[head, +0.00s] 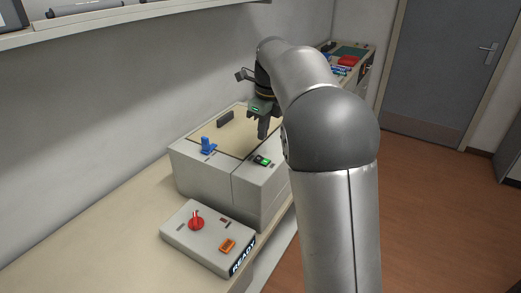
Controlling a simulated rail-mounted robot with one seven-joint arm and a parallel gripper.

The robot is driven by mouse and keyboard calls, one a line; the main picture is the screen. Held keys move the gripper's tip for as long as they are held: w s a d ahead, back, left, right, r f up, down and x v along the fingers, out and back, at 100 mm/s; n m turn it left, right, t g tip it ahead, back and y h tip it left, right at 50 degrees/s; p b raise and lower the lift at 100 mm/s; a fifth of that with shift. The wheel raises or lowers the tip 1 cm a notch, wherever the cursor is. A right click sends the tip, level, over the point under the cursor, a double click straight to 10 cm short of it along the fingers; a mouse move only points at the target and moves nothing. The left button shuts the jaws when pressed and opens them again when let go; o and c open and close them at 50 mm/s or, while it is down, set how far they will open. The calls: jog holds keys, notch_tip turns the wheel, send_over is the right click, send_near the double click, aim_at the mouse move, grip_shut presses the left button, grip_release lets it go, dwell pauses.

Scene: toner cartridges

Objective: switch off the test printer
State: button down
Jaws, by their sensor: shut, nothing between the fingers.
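The printer (200,178), a large pale box with a beige top panel, stands on the bench against the wall. On its top are a blue lever (208,146), a black handle (225,118) and a small black switch with a green lit part (263,160) near the right side. My gripper (262,134) points down over the back right of the printer top, behind the green-lit switch in the picture. Its fingers are shut with nothing between them. Whether the fingertips touch the top cannot be told. My arm hides the printer's right back part.
In front of the printer is a low control box (188,243) with a red knob (196,221), an orange button (228,246) and a READY display (243,257). A shelf (130,15) hangs above left. Red and blue items lie on the bench's far end. The bench (120,240) is clear at left.

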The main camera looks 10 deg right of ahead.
aim_at(264, 160)
jog(key=f, duration=0.7)
jog(key=shift+w+a+p, duration=0.3)
jog(key=shift+r, duration=0.1)
jog(key=shift+a+p, duration=0.1)
jog(key=shift+p, duration=0.6)
jog(key=shift+f+g+h, duration=0.3)
jog(key=shift+f, duration=0.05)
jog(key=shift+s+d, duration=0.55)
jog(key=shift+d, duration=0.1)
